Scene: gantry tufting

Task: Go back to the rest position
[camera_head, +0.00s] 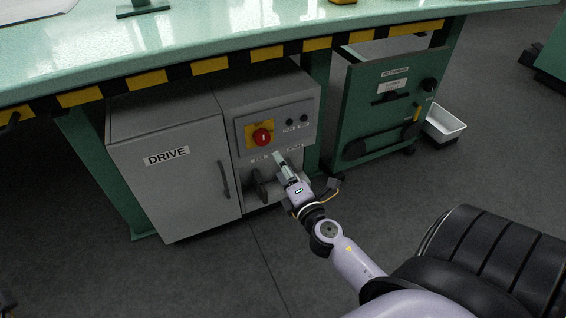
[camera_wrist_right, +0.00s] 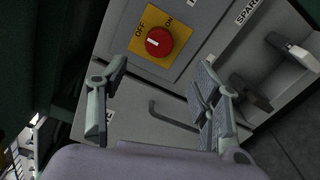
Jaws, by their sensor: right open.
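My right gripper (camera_head: 281,166) is in front of the grey drive cabinet (camera_head: 165,205), just below the red knob (camera_head: 262,137) on its yellow plate. In the right wrist view my right gripper (camera_wrist_right: 157,95) has its two fingers wide apart with nothing between them. The red knob (camera_wrist_right: 158,41) shows beyond the fingertips, apart from them, between the labels OFF and ON. It has a white mark; which label this points at I cannot tell. My left gripper is not in view.
Black levers (camera_wrist_right: 250,92) stick out of the panel beside the right finger. A green wheeled cart (camera_head: 385,105) and a white bin (camera_head: 445,122) stand to the right. The green table (camera_head: 200,45) overhangs the cabinet. Open floor (camera_head: 240,275) lies in front.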

